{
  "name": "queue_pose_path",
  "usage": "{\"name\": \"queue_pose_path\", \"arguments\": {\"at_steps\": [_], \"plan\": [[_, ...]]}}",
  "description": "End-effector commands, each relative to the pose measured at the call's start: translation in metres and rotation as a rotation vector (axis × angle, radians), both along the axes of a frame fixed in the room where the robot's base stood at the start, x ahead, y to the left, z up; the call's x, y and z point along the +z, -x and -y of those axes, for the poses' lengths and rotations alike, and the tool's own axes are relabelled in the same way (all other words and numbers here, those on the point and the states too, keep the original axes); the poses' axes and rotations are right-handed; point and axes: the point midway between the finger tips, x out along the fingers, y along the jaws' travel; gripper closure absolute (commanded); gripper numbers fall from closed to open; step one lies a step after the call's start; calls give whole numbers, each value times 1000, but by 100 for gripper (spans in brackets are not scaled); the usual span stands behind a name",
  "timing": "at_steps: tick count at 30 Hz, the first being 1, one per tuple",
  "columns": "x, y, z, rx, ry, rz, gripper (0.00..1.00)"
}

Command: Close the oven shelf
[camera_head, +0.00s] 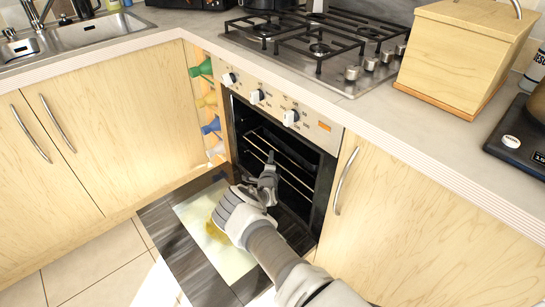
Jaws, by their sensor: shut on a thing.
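The oven (318,130) is built in under the counter, and its door (165,218) hangs open, folded down flat toward the floor. Inside the dark cavity, a metal wire oven shelf (292,178) runs across the opening. My gripper (269,163) reaches in from the lower right to the front of the shelf. Its jaws look shut on the shelf's front bar, though the contact is small and partly hidden by the fingers. My wrist and arm cover part of the door and the lower cavity.
Oven knobs (257,97) line the panel above the opening. A cupboard handle (346,181) stands out just right of the oven. A gas hob (318,47) and wooden box (465,52) sit on the counter. Floor tiles (90,262) are clear at left.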

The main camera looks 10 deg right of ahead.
Motion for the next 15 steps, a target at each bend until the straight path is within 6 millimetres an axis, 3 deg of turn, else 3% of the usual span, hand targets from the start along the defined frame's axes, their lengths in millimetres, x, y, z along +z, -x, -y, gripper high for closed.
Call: {"name": "queue_pose_path", "arguments": {"at_steps": [5,6,10,15], "plan": [[1,0,0,0,0,2,100],[1,0,0,0,0,2,84],[1,0,0,0,0,1,60],[0,0,-1,0,0,1,60]]}}
